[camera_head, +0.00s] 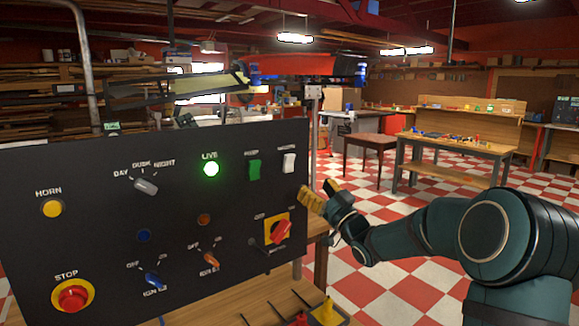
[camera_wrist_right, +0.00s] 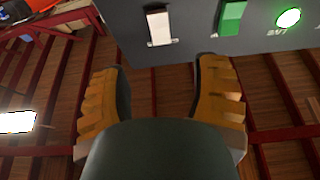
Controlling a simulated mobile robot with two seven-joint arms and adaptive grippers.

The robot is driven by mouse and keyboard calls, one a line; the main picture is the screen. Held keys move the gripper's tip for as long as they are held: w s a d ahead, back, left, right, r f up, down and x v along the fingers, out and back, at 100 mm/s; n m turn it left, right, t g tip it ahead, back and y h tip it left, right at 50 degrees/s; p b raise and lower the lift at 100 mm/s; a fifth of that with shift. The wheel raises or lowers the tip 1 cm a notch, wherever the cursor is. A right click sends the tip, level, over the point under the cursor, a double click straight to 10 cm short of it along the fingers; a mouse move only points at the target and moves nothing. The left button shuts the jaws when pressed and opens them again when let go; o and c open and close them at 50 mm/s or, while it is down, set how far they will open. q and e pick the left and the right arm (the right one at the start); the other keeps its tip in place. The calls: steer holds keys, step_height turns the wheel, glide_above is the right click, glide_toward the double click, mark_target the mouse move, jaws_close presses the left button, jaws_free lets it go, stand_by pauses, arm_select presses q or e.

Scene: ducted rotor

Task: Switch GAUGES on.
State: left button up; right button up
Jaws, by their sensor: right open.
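A dark control panel (camera_head: 105,185) stands at the left in the head view. At its upper right is a white rocker switch (camera_head: 289,162), whose small label above is too blurred to read surely; GAUGES cannot be confirmed. The white rocker also shows in the right wrist view (camera_wrist_right: 158,27), and its on or off position is unclear. A green rocker (camera_head: 254,170) sits beside it. My right gripper (camera_head: 317,192) is open and empty at the panel's right edge, below the white rocker and apart from it. Its yellow fingers straddle the rocker's line in the wrist view. My left gripper is not in view.
A lit green LIVE lamp (camera_head: 211,168), a selector knob (camera_head: 146,186), a red rotary switch (camera_head: 281,231), ignition knobs and a red STOP button (camera_head: 72,298) share the panel. A wooden bench (camera_head: 459,145) stands far right. Checkered floor lies open behind my right arm.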

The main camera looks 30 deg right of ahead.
mark_target(290, 161)
steer(key=x, duration=1.1)
steer(key=shift+w, duration=0.35)
steer(key=shift+c, duration=0.2)
jaws_close()
